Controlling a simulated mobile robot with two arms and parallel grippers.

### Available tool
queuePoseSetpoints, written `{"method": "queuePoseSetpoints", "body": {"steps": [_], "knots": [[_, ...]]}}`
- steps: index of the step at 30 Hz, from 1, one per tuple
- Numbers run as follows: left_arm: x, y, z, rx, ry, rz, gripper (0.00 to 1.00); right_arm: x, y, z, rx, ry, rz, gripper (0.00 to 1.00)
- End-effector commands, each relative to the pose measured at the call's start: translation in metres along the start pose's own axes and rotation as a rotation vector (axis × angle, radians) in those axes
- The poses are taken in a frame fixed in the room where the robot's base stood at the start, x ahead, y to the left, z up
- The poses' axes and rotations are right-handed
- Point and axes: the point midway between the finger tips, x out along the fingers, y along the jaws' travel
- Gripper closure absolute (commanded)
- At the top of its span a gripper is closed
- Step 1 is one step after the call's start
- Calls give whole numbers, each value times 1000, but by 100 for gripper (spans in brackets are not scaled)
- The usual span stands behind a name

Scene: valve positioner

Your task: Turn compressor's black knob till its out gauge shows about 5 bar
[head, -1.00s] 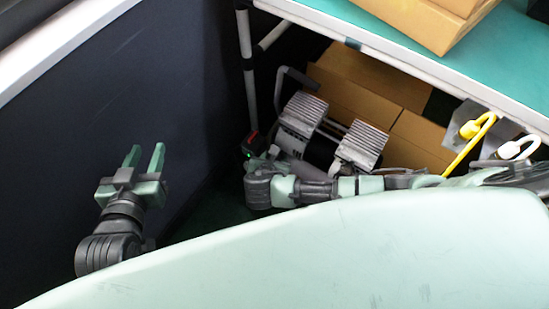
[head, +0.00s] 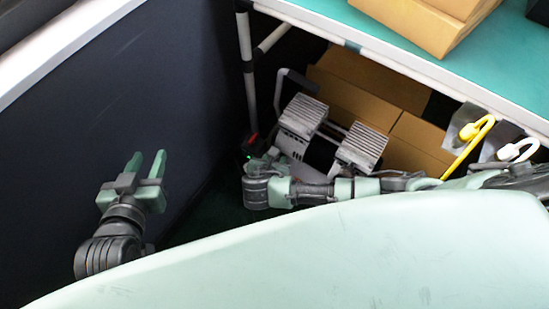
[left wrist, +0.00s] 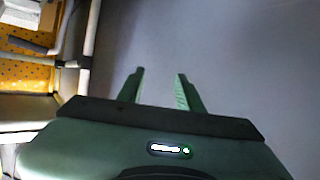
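The compressor (head: 301,116), with silver finned heads and a dark body, stands under the table in the head view. Its black knob and out gauge cannot be made out. My right arm (head: 310,190) reaches in from the right across the compressor's front. Its end is at the compressor's left side, beside a small dark part with red and a green light (head: 251,145). My right fingers are hidden, so any contact with the knob cannot be seen. My left gripper (head: 146,165) is open and empty by the dark wall, well left of the compressor. The left wrist view shows its fingers apart (left wrist: 160,90).
The table (head: 505,55) has a teal top and pale edge, with cardboard boxes (head: 420,20) on it. More boxes (head: 375,80) stand behind the compressor. A table leg (head: 247,60) rises close by. A yellow hook (head: 468,145) and a white hook (head: 516,150) hang at right.

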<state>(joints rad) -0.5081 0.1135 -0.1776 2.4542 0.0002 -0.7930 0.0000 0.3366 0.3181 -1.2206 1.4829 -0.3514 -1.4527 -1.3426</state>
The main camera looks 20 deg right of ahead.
Motion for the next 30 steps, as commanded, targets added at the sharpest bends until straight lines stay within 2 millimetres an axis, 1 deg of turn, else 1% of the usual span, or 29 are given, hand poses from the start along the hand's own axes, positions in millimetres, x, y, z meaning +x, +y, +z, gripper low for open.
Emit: {"method": "queuePoseSetpoints", "body": {"steps": [5,8,9,12,16,18,20,30], "knots": [[-14,-6,39,-1,-214,-14,64,-3,0,1,53,3,-56,100],[-30,-10,68,-4,-366,-23,64,-3,1,1,95,3,-99,100],[-38,-11,80,-5,-428,-26,64,-3,1,1,114,3,-117,100],[-59,-15,104,-9,-573,-34,64,-3,2,1,164,3,-167,100],[-86,-18,130,-14,-729,-43,64,-3,2,0,234,4,-238,100],[-98,-19,139,-17,-795,-46,64,-3,2,0,277,4,-281,100],[-105,-19,145,-18,-834,-48,64,-2,2,0,314,3,-318,100],[-104,-19,146,-18,-834,-48,64,0,2,-1,473,2,-477,100]]}}
